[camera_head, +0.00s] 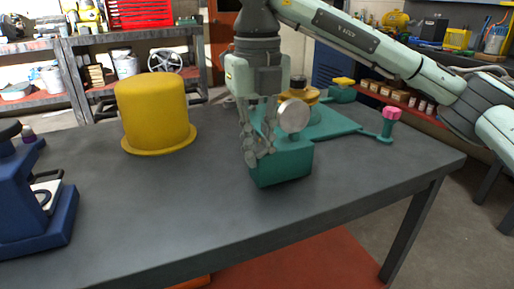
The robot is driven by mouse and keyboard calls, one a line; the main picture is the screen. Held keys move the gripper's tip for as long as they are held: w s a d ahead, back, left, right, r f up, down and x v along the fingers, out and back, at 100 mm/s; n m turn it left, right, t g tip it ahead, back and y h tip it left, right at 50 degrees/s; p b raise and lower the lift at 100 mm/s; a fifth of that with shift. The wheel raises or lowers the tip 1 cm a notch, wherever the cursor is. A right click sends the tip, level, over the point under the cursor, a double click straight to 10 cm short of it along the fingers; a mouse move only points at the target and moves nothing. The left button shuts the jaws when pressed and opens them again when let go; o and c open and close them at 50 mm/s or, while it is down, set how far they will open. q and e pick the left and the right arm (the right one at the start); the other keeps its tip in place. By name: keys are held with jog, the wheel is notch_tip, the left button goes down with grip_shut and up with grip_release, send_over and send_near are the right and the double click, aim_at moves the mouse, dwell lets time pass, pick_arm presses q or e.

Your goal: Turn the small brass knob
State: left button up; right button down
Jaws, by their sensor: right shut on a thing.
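A teal device (283,168) stands on the grey workbench, with a round pale dial (294,115) and a brass-yellow domed part (311,96) on it. My right gripper (257,157) points down at the left front of the device, in front of its teal block. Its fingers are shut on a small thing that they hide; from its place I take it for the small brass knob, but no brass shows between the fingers. A pink knob (391,113) stands on the device's right arm. My left gripper is out of view.
A large yellow flanged cylinder (155,112) stands to the left on the workbench (170,205). A blue machine (36,205) is at the left edge. The bench front is clear. Shelves with a handwheel (165,61) are behind.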

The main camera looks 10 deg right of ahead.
aim_at(277, 153)
jog(key=n, duration=0.2)
jog(key=d+n, duration=0.1)
jog(key=shift+n+b, duration=0.3)
jog(key=shift+n, duration=0.1)
jog(key=n, duration=0.3)
jog(key=shift+d+r, duration=0.1)
jog(key=shift+d, duration=0.3)
jog(key=n, duration=0.1)
jog(key=d+n, duration=0.1)
jog(key=n, duration=0.1)
jog(key=shift+w+r, duration=0.1)
jog(key=n, duration=0.2)
jog(key=d+n, duration=0.1)
jog(key=n, duration=0.2)
jog(key=shift+w, duration=0.1)
jog(key=c, duration=1.3)
grip_release()
jog(key=shift+a, duration=0.1)
